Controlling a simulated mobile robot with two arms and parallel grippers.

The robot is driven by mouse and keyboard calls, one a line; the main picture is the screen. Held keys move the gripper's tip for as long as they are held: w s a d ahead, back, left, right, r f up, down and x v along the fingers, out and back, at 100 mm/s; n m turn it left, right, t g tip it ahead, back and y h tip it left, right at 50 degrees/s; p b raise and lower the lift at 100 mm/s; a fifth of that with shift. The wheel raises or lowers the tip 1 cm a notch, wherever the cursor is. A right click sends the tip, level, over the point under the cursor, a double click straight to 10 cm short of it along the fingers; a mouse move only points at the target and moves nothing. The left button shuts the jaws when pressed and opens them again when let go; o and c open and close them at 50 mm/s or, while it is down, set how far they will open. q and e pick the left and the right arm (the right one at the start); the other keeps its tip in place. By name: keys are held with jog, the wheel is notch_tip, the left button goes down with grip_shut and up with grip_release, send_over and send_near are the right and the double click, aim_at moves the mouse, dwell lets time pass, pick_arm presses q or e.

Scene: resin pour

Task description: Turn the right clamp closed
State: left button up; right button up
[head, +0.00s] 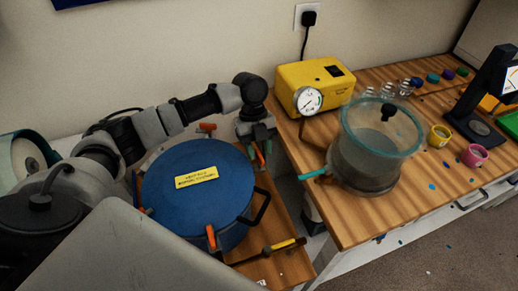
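A blue round pressure pot (195,215) with a yellow label (197,176) on its lid stands on the wooden bench at the left. Orange clamps sit around its rim: one at the back (207,127), one at the front (210,237). Another orange part (259,156) shows at the right rim, partly hidden by my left gripper (258,146). My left gripper points down at that right clamp, close to it or touching it. Its fingers are small and dark, so I cannot tell whether they are shut on the clamp. My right gripper is out of view.
A yellow pump (314,84) with a gauge (308,100) and a glass-lidded chamber (372,150) stand to the right. A yellow-and-black handled tool (284,245) lies in front of the pot. Pink (474,155) and yellow (439,135) cups stand further right.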

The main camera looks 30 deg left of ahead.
pick_arm(q)
jog(key=shift+s+d+f, duration=0.1)
jog(key=shift+f, duration=0.3)
jog(key=shift+c, duration=0.4)
grip_shut()
